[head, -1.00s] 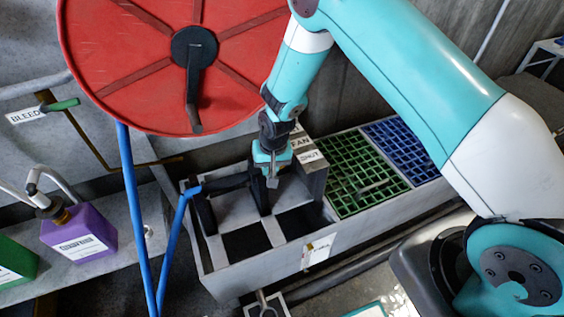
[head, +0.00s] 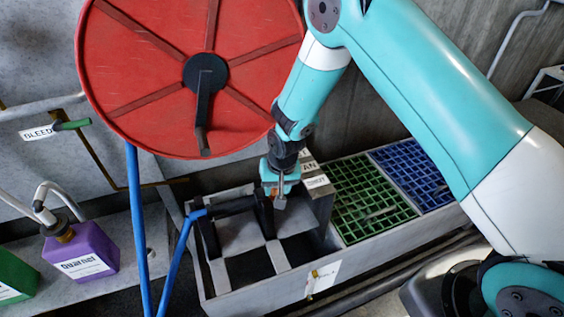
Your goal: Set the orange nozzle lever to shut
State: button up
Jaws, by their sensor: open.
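A black nozzle (head: 236,206) at the end of a blue hose lies across dark uprights on the grey trough. My gripper (head: 279,201) points down at the nozzle's right end, with its jaws open. A small orange-brown bit shows at the fingertips. I cannot tell whether it is the lever or whether the jaws touch it. The rest of the lever is hidden by my gripper. A white SHUT label (head: 316,181) is on the grey block to the right, with a partly covered label above it.
A large red wheel (head: 150,75) with a dark crank stands behind. The blue hose (head: 140,230) runs down at the left. Purple (head: 80,252) and green (head: 15,278) jugs stand at the left. Green (head: 365,195) and blue (head: 415,170) grates lie to the right.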

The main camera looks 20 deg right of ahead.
notch_tip(320, 180, up, 15)
jog(key=s+d, duration=0.1)
jog(key=s, duration=0.1)
jog(key=shift+d+f, duration=0.2)
